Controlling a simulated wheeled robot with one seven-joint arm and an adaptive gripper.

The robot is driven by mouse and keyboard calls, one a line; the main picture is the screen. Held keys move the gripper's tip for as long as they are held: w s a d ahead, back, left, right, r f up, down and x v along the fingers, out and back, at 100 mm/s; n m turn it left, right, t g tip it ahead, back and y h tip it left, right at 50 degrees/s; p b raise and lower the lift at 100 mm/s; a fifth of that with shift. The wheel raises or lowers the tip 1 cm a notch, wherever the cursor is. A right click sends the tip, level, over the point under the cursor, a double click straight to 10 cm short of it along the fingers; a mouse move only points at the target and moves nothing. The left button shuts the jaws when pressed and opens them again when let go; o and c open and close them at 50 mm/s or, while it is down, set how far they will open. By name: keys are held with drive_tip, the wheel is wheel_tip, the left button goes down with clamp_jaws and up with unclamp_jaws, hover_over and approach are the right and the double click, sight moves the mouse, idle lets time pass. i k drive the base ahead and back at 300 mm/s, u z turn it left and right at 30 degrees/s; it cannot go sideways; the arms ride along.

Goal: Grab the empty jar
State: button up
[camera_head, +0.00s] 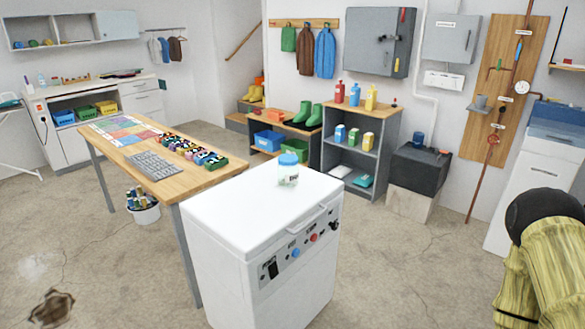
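A small clear jar (288,174) with a blue lid stands upright on top of the white appliance (240,207), near its back right part. Some pale greenish tint shows low in the jar; I cannot tell whether it is contents or the background seen through it. My gripper is not in view, and nothing touches the jar.
A wooden table (118,150) with a grey keyboard-like pad (153,166) and a row of colourful small items stands left of the appliance. A bucket (144,209) is under it. A grey shelf (355,158) with bottles stands behind. Concrete floor is open at front left and right.

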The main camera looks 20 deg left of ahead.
sight(288, 177)
drive_tip(key=u, duration=0.45)
drive_tip(key=i, duration=0.75)
drive_tip(key=u, duration=0.7)
